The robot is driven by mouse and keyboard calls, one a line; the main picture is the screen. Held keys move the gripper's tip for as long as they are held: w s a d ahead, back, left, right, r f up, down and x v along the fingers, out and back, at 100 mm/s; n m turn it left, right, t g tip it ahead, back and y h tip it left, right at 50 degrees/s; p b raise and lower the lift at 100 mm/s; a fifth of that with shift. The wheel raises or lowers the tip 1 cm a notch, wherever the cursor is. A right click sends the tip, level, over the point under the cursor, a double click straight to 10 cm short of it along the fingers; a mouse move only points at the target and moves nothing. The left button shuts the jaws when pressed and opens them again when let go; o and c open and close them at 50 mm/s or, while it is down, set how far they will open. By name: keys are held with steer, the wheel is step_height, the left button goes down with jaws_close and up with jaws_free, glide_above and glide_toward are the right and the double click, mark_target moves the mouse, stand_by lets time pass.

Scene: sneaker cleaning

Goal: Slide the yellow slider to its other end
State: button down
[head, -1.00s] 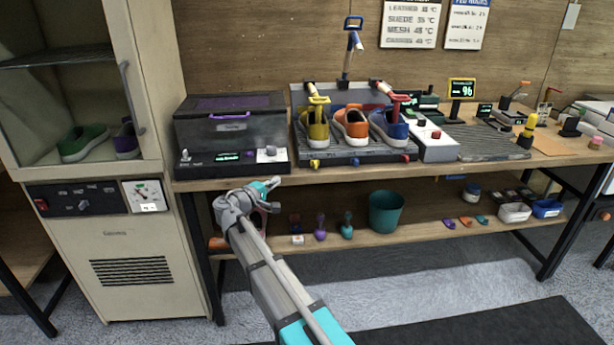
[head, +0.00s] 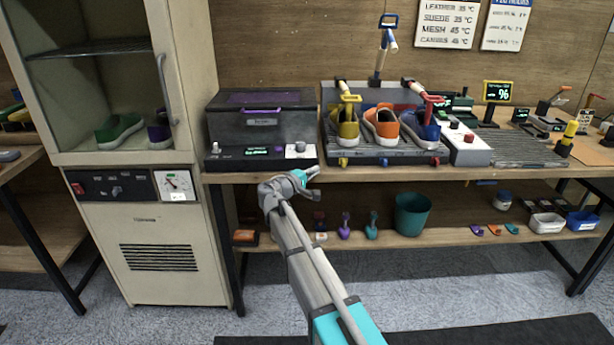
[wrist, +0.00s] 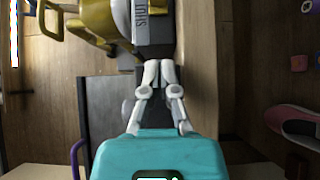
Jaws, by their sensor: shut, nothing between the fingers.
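A small yellow knob (head: 343,161) sits on the front edge of the shoe rack (head: 350,153), below the yellow shoe (head: 346,127). It is the likeliest yellow slider, but I cannot make out its track. My gripper (head: 308,173) is shut and empty at the bench's front edge, left of the yellow knob and apart from it. In the wrist view my gripper (wrist: 158,64) has its fingertips together, over or near the end of a grey, labelled part (wrist: 152,20). A yellow-gold part (wrist: 98,15) lies at the upper left there; I cannot tell whether it is the slider.
A dark box (head: 262,120) with a purple handle stands left of the rack. Blue (head: 384,161) and red (head: 435,160) knobs share the rack's front edge. A cabinet (head: 160,250) stands at the left. A teal bin (head: 411,215) is on the lower shelf.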

mark_target(341, 163)
steer(key=x, duration=0.4)
steer(key=shift+w+d, duration=0.1)
steer(key=shift+w, duration=0.1)
steer(key=d, duration=0.3)
steer(key=shift+d, duration=0.55)
steer(key=shift+w+d, duration=0.1)
steer(key=shift+d, duration=2.5)
steer(key=shift+a, duration=0.15)
